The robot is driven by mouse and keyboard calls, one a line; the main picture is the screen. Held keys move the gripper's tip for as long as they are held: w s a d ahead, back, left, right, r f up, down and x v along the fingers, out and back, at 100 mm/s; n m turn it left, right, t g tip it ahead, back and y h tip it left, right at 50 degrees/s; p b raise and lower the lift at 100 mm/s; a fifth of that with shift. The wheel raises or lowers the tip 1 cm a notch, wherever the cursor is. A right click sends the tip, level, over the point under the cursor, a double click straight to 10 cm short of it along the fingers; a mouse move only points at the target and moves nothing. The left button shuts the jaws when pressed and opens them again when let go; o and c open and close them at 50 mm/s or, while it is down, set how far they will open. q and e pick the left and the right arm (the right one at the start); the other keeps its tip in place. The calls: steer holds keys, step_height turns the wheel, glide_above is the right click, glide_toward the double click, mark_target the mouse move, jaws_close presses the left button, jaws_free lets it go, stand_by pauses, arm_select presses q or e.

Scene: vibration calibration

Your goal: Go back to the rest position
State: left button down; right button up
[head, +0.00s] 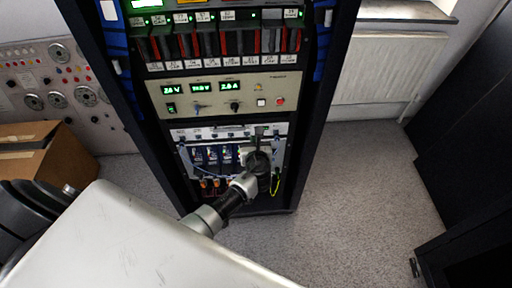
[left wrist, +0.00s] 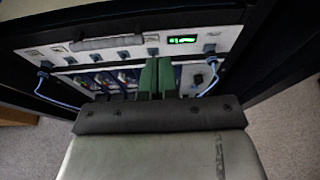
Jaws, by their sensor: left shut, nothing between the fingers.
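My left gripper (head: 257,160) is at the lower panel of a dark equipment rack (head: 299,150), at the end of my pale arm. In the left wrist view its two green fingers (left wrist: 156,77) are together with nothing between them. They overlap the right part of the light-grey lower panel (left wrist: 215,45) in that picture; I cannot tell whether they touch it. In the head view the gripper hides part of this panel and its right-hand modules. My right gripper is not in view.
The rack holds a beige unit (head: 225,92) with green displays and a row of red and black modules above it. A cardboard box (head: 45,150) stands at left, a radiator (head: 385,70) at back right. Grey floor (head: 350,200) is clear right of the rack.

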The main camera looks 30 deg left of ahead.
arm_select(q)
steer(key=v, duration=0.4)
steer(key=shift+s+d, duration=0.1)
steer(key=shift+d, duration=0.05)
steer(key=s+f+n+g+h, duration=0.25)
steer(key=s+f+n, duration=0.25)
steer(key=s+f, duration=0.5)
steer(key=s+f+n+g+h, duration=0.2)
steer(key=s+f+n+g, duration=0.4)
steer(key=f, duration=0.7)
steer(key=s+f+n+g+h, duration=0.1)
steer(key=s+f+n, duration=0.2)
steer(key=s, duration=0.7)
steer(key=s+f+n+h, duration=0.1)
steer(key=s+f+n, duration=0.3)
steer(key=s+n, duration=0.3)
steer(key=s+d+f+n+g+h, duration=0.1)
steer(key=s+f+n, duration=0.3)
steer(key=s, duration=0.9)
steer(key=shift+f+n+g, duration=0.15)
steer(key=shift+n+g, duration=0.2)
steer(key=shift+n, duration=0.75)
steer(key=shift+w, duration=0.15)
